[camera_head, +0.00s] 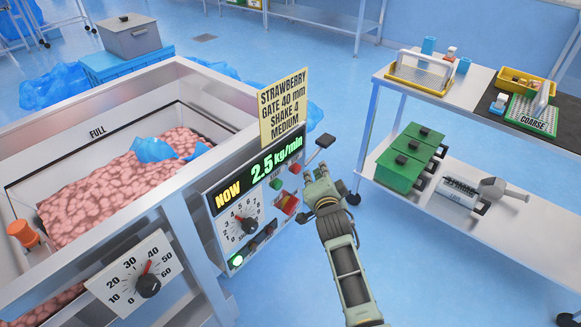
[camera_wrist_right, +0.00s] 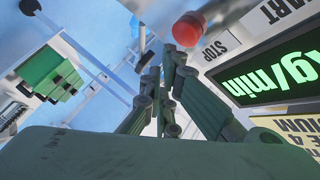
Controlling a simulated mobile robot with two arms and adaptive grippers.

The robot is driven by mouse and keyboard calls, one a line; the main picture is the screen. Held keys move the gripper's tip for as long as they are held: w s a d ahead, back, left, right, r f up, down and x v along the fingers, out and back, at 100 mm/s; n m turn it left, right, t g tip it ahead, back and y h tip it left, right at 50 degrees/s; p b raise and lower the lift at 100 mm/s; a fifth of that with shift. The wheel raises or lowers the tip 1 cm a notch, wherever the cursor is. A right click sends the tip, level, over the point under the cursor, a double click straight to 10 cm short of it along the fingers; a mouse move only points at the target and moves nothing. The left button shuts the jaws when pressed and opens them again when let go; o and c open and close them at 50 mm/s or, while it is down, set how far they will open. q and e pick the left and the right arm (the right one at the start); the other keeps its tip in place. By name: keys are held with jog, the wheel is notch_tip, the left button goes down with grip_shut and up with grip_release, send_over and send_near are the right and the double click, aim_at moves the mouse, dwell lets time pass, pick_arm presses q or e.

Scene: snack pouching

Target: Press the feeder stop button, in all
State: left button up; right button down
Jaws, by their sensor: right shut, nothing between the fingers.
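The feeder's control panel (camera_head: 232,208) carries a lit "NOW 2.5 kg/min" display (camera_head: 258,172). A red stop button (camera_head: 295,168) sits at its upper right, beside a green button (camera_head: 275,183). In the right wrist view the red button (camera_wrist_right: 188,30) stands out from the panel by the "STOP" label (camera_wrist_right: 215,48). My right gripper (camera_head: 320,174) is shut and empty, just right of the buttons in the head view. Its fingertips (camera_wrist_right: 174,58) are close to the red button in the wrist view; I cannot tell whether they touch it. My left gripper is not in view.
A hopper (camera_head: 185,75) of pink pieces marked "FULL" stands left. A yellow sign (camera_head: 283,105) rises above the panel. A dark lever knob (camera_head: 325,141) juts out near my gripper. A shelved table (camera_head: 455,110) with green boxes (camera_head: 410,158) stands right, with blue floor between.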

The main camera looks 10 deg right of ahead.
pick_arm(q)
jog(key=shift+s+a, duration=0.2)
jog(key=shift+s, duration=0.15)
pick_arm(e)
jog(key=shift+w+a+r, duration=0.1)
jog(key=shift+a, duration=0.1)
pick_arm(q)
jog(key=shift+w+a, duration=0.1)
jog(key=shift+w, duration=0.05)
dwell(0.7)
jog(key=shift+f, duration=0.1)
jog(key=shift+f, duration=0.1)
pick_arm(e)
jog(key=shift+w+a, duration=0.2)
jog(key=shift+w, duration=0.1)
